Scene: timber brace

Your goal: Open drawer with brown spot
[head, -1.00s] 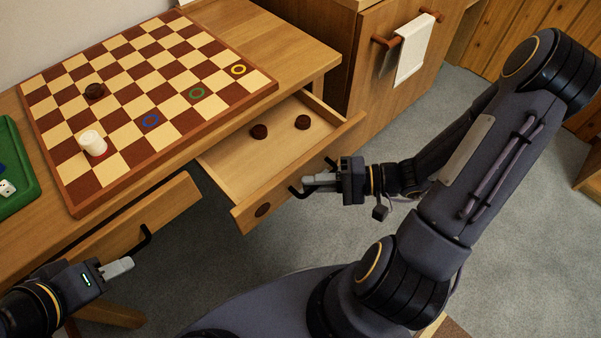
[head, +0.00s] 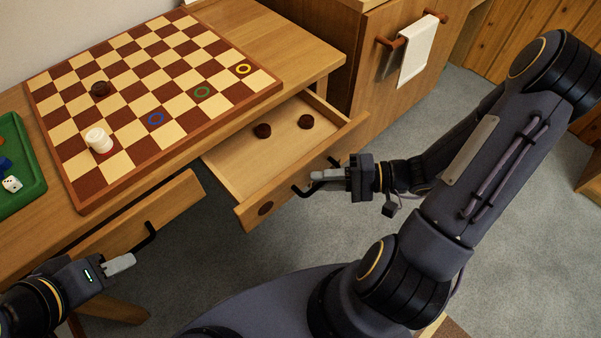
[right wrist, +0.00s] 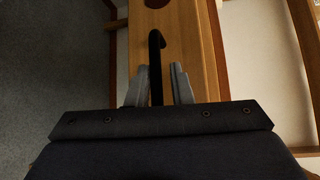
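The drawer with the brown spot (head: 265,208) on its front stands pulled out under the table, with its inside showing. Its black bar handle (head: 301,191) also shows in the right wrist view (right wrist: 155,55). My right gripper (head: 318,176) is at this handle. In the right wrist view its two fingers (right wrist: 160,88) stand apart on either side of the bar, with a visible gap on at least one side. My left gripper (head: 130,260) is near the black handle (head: 148,237) of the left drawer (head: 140,220). Its finger gap is not clear.
Two dark checkers (head: 262,131) (head: 306,121) lie in the open drawer. A checkerboard (head: 150,95) with white and dark pieces and a green tray (head: 30,185) with dice are on the table. A cabinet with a towel (head: 417,50) stands at the back right.

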